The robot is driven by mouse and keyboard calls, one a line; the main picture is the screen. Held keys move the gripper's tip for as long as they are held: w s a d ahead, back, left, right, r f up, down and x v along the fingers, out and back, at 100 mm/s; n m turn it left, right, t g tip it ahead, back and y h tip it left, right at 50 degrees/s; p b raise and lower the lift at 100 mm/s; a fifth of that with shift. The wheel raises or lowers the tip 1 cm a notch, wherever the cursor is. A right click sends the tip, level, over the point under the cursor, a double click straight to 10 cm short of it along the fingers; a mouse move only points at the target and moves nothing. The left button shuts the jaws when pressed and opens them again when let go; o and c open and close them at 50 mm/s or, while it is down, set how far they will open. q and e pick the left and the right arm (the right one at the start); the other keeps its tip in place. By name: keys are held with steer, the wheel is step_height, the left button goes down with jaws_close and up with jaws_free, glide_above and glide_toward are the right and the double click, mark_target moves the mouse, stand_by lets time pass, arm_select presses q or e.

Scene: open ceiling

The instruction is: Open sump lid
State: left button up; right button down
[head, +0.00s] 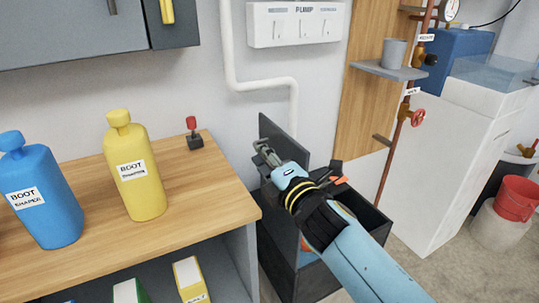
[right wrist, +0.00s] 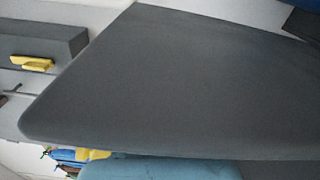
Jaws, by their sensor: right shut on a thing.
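The sump (head: 368,212) is a dark grey open-topped box on the floor, right of the wooden bench. Its dark grey lid (head: 288,138) stands raised and steeply tilted at the box's wall side. My right gripper (head: 262,150) is at the lid's left edge and shut on it; the exact contact is partly hidden by the fingers. In the right wrist view the lid (right wrist: 170,85) is a broad dark panel filling most of the picture. My light blue right arm covers part of the box. My left gripper is not in view.
The wooden bench (head: 200,205) holds a yellow bottle (head: 137,180), a blue bottle (head: 45,200) and a small red-knobbed lever (head: 192,128). A pipe with a red valve wheel (head: 417,118) and a white cabinet (head: 450,150) stand right. A red bucket (head: 515,200) is at far right.

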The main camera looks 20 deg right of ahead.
steer(key=shift+f, duration=0.25)
steer(key=c, duration=1.4)
jaws_free()
steer(key=shift+w+a, duration=0.1)
steer(key=shift+a, duration=0.1)
steer(key=shift+r, duration=0.15)
steer(key=s, duration=0.8)
steer(key=s+d, duration=0.1)
steer(key=s, duration=0.3)
